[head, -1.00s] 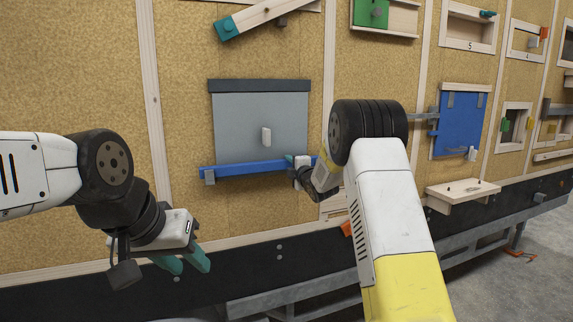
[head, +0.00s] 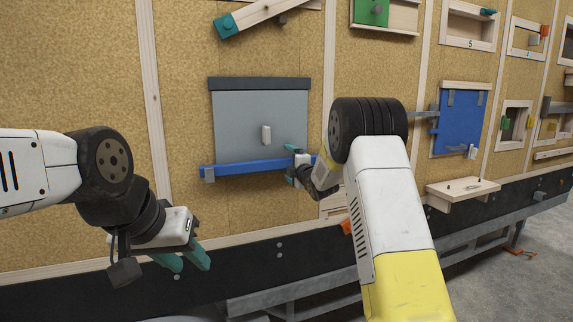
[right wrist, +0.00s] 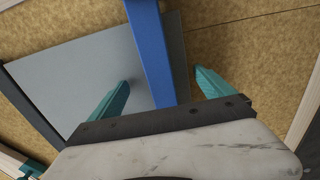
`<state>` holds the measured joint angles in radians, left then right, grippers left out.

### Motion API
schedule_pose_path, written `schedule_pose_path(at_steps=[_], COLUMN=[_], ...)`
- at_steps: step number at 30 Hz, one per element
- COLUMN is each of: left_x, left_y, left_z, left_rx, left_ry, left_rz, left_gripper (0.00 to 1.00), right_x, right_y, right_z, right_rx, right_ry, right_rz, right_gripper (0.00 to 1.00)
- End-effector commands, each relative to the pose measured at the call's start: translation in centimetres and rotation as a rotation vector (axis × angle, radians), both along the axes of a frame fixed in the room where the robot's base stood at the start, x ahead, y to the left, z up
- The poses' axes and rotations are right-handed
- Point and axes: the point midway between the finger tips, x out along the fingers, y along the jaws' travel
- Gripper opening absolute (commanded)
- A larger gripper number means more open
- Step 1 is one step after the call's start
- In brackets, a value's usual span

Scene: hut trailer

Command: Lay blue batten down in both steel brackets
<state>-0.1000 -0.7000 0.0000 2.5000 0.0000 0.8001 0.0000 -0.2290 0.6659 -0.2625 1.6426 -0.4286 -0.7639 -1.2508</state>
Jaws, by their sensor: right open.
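The blue batten (head: 245,168) lies level across the lower edge of a grey panel (head: 240,128). The right bracket is not visible; my right gripper hides that stretch. My right gripper (head: 289,164) is open near the batten's right end. In the right wrist view, its teal fingers stand apart on either side of the batten (right wrist: 152,50), with a gap on both sides. My left gripper (head: 188,262) hangs empty at lower left, fingers apart, away from the batten.
A small wooden shelf (head: 462,190) and a blue panel (head: 459,123) are on the wall at right. A dark rail (head: 150,285) runs along the wall's foot.

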Motion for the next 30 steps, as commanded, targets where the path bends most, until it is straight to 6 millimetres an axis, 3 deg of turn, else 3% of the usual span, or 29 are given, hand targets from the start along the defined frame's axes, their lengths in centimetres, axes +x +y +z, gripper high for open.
schedule_pose_path(at_steps=[30], left_x=[0.0], left_y=[0.0], left_z=[0.0], left_rx=[0.0], left_ry=[0.0], left_rz=[0.0], left_gripper=[0.36], right_x=[-2.5], right_y=[-0.8], right_z=[-0.3], right_rx=[0.0], right_ry=[-0.001], right_rz=[0.0], right_gripper=[0.93])
